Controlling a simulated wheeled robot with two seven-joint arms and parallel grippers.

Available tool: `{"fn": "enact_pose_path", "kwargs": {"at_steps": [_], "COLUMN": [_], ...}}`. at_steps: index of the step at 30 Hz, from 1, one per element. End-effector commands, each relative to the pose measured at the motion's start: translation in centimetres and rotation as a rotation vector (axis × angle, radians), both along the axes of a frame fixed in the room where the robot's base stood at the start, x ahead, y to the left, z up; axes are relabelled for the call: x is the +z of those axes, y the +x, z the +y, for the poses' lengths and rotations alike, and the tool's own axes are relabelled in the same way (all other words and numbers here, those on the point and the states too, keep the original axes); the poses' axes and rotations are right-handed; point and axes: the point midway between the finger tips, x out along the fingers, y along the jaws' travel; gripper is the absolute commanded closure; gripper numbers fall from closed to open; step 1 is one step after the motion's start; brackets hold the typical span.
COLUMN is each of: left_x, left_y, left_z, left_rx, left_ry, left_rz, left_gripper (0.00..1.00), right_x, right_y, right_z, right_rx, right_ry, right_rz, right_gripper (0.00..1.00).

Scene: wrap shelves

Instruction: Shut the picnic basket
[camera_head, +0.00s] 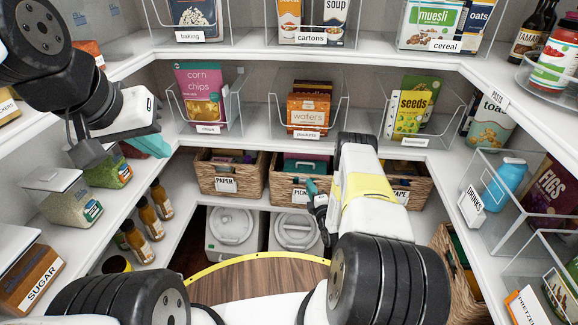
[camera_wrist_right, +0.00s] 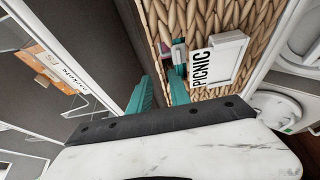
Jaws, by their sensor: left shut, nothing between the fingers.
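The picnic basket (camera_head: 280,187) is a wicker basket in the middle of the lower shelf, partly hidden by my right arm. Its front appears to stand a little nearer than the paper basket's, and teal contents show inside. In the right wrist view its wicker front (camera_wrist_right: 229,25) carries a white PICNIC label and a handle slot. My right gripper (camera_head: 314,187) is at the front. Its teal fingers (camera_wrist_right: 162,92) are apart, one by the rim and one near the slot; contact is unclear. My left gripper (camera_head: 152,147) is shut and empty over the left shelf.
The paper basket (camera_head: 227,172) stands to the left and the tape basket (camera_head: 412,187) to the right. Lidded containers (camera_head: 231,228) stand below. Jars and bottles (camera_head: 148,214) line the left shelf near my left arm.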

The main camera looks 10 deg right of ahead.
Motion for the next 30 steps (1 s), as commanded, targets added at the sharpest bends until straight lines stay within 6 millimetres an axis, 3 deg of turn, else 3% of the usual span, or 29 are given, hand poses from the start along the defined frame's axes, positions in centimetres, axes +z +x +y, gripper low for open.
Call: {"fn": "enact_pose_path", "kwargs": {"at_steps": [15, 26, 27, 30], "left_x": [0.0, 0.0, 0.0, 0.0], "left_y": [0.0, 0.0, 0.0, 0.0], "left_z": [0.0, 0.0, 0.0, 0.0], "left_rx": [0.000, 0.000, 0.000, 0.000], "left_ry": [0.000, 0.000, 0.000, 0.000], "left_rz": [0.000, 0.000, 0.000, 0.000], "left_gripper": [1.00, 1.00, 1.00, 1.00], "right_x": [0.1, 0.2, 0.2, 0.2], "right_y": [6.7, 7.6, 7.6, 7.6], "right_z": [0.6, 0.7, 0.7, 0.7], "right_rx": [-0.004, -0.004, -0.004, -0.004], "right_ry": [0.000, 0.001, 0.000, 0.001], "right_rz": [-0.010, -0.008, -0.008, -0.008], "right_gripper": [0.76, 0.76, 0.78, 0.98]}}
